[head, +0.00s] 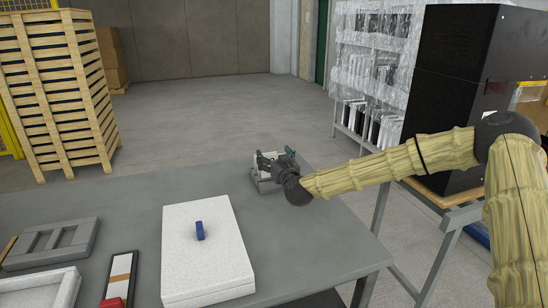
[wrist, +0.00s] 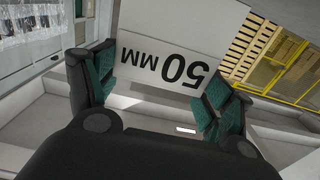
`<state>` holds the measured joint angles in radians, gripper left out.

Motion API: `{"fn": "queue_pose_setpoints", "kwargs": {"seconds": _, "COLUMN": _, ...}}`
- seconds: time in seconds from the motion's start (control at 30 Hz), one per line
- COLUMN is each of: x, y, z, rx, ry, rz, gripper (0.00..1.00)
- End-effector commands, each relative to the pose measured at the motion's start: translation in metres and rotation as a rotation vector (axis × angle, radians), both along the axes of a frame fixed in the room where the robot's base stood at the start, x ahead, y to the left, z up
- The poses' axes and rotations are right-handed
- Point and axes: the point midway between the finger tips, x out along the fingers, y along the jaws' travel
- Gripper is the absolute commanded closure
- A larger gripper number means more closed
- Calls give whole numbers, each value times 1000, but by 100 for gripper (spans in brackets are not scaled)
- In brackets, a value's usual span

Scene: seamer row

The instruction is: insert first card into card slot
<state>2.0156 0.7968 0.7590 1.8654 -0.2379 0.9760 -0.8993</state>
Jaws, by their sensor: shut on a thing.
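My gripper (head: 275,160) is at the far right part of the grey table. In the wrist view its green-padded fingers (wrist: 160,100) are shut on a white card (wrist: 165,62) marked "50 MM", which reads upside down there. A grey holder (head: 265,184), seemingly the card slot, sits on the table just below my gripper in the head view. My gripper hides much of it. I cannot tell whether the card's edge is inside the slot or above it.
A white box with a blue handle (head: 207,265) stands on the grey table (head: 310,235). To its left are a grey slotted tray (head: 48,243), a white tray (head: 38,290) and a dark strip with a red block (head: 112,303). Stacked pallets (head: 60,90) stand on the floor behind.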

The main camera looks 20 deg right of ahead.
Motion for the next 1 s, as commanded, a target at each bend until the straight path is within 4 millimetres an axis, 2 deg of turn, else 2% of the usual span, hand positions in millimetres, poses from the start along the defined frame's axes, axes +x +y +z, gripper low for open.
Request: {"fn": "queue_pose_setpoints", "kwargs": {"seconds": 1.0, "x": 0, "y": 0, "z": -18, "rx": 0, "ry": 0, "rz": 0, "gripper": 32}}
